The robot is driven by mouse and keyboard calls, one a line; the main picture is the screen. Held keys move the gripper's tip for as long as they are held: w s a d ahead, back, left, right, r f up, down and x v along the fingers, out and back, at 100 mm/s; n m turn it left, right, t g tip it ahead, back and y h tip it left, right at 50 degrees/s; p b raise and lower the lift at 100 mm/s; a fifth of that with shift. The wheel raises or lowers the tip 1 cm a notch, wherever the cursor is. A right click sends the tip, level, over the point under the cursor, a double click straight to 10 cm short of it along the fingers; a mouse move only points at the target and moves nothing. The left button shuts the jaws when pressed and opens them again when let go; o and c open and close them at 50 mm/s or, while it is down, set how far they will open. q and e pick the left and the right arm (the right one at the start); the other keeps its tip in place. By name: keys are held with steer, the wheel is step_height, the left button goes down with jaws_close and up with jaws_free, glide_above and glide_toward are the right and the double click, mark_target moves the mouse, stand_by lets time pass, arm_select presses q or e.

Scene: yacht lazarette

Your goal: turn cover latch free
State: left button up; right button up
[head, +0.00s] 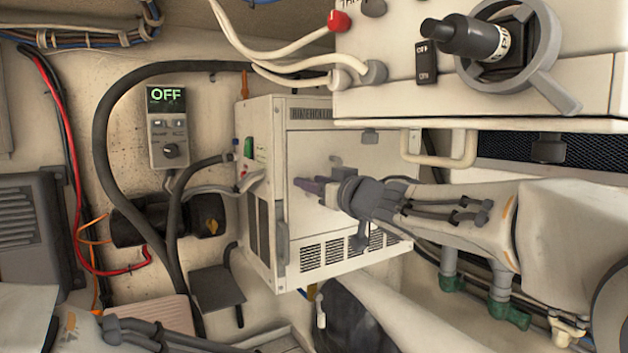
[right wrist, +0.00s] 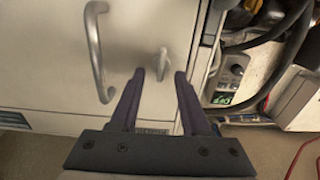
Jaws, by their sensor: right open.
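The white unit's front cover (head: 305,150) faces my right gripper. In the right wrist view, the small metal cover latch (right wrist: 163,62) stands out from the cover (right wrist: 130,30), its long side roughly up and down in the picture. My right gripper (head: 316,173) is open in front of the cover. In the right wrist view its purple fingers (right wrist: 158,76) lie either side of the latch's line, with the latch just beyond the tips and nothing held. In the head view the gripper hides the latch. My left forearm shows at the bottom left; its gripper is out of view.
A curved metal handle (right wrist: 97,50) sits on the cover beside the latch. A narrow upright bar (head: 282,228) runs along the cover's left edge. A panel with a rotary switch (head: 490,40) overhangs at the upper right. Dark hoses (head: 105,130) and an OFF display box (head: 168,125) are left.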

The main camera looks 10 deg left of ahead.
steer(key=shift+w+a, duration=0.15)
steer(key=shift+c, duration=0.4)
jaws_close()
steer(key=shift+f, duration=0.1)
